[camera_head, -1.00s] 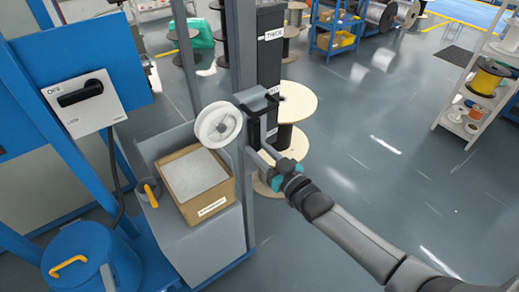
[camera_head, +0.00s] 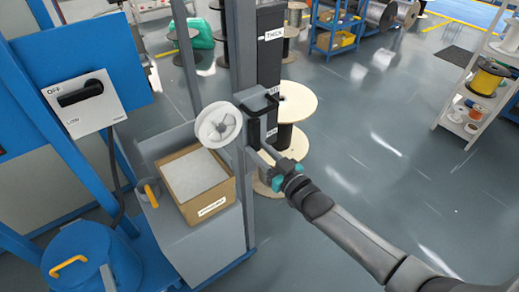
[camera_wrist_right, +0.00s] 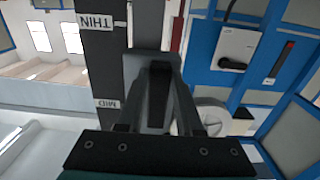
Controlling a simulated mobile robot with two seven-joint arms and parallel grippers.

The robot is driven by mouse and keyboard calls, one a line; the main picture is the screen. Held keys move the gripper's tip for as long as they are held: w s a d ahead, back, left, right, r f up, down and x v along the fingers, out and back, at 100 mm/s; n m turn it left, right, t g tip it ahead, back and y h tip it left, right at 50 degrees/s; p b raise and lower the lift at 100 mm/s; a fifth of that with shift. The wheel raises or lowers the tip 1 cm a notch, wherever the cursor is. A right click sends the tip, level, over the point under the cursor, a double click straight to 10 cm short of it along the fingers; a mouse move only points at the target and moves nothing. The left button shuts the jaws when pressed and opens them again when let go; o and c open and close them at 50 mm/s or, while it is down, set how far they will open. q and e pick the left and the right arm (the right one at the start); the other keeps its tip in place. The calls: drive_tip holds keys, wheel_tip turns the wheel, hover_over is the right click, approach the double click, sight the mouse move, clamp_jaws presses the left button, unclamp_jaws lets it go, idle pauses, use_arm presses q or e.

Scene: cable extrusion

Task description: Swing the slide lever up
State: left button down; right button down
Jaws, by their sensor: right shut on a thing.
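The slide (camera_head: 258,102) is a grey bracket on the grey upright post, in front of a dark scale column (camera_head: 269,62) marked THICK at the top. The slide lever (camera_wrist_right: 159,88) shows in the right wrist view as a dark bar between the fingers, against a grey block. My right gripper (camera_head: 254,151) comes in from the lower right and reaches the slide's lower side. It also shows in the wrist view (camera_wrist_right: 160,72), with its fingers closed in on the lever. In the head view the lever is largely hidden by the bracket and fingers. My left gripper is out of view.
A white pulley wheel (camera_head: 204,125) sits left of the slide, above an open cardboard box (camera_head: 225,190). A switch panel (camera_head: 95,110) is on the blue machine at left. A wooden spool (camera_head: 302,104) stands behind the post.

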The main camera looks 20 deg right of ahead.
sight(266, 131)
drive_tip(key=d+n, duration=0.1)
drive_tip(key=n, duration=0.1)
drive_tip(key=w+d+r+n+p, duration=0.1)
drive_tip(key=d+n, duration=0.1)
drive_tip(key=n, duration=0.1)
drive_tip(key=d+n, duration=0.1)
drive_tip(key=n, duration=0.2)
drive_tip(key=shift+w+d+r, duration=0.15)
drive_tip(key=shift+w+r, duration=0.15)
drive_tip(key=shift+r, duration=0.1)
drive_tip(key=shift+w+d+r+n+p, duration=0.15)
drive_tip(key=shift+d+r+n+p, duration=0.4)
drive_tip(key=shift+n, duration=0.8)
drive_tip(key=shift+w+d+r+n+p, duration=0.1)
drive_tip(key=shift+d+r+n+p, duration=0.1)
drive_tip(key=shift+r+n, duration=0.9)
drive_tip(key=shift+w+d+r+n+p, duration=0.15)
drive_tip(key=shift+d+r+n+p, duration=0.25)
drive_tip(key=shift+n, duration=1.15)
drive_tip(key=shift+r, duration=0.1)
drive_tip(key=c, duration=0.6)
unclamp_jaws()
drive_tip(key=shift+o, duration=0.2)
